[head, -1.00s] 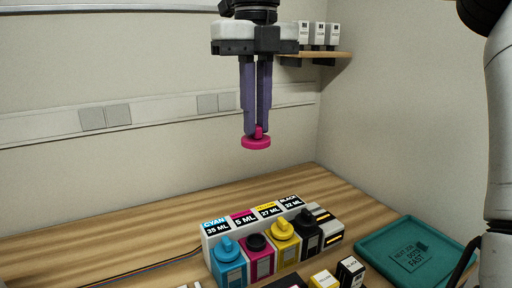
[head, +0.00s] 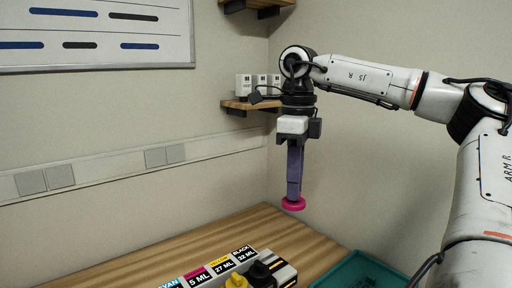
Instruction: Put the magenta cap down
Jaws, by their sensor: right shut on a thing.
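The magenta cap (head: 294,204) is a small round disc held in the fingertips of my right gripper (head: 294,194). The purple fingers point down and are shut on it, in the air above the back part of the wooden table (head: 230,233). The cap is clear of the table and of the ink tanks. My left gripper is out of view.
The ink station's label strip (head: 212,268) is at the bottom, with the yellow cap (head: 236,281) and black cap (head: 259,271) partly in view. The magenta tank is below the frame. A teal tray (head: 345,268) is at lower right. A wall shelf (head: 240,105) holds small boxes.

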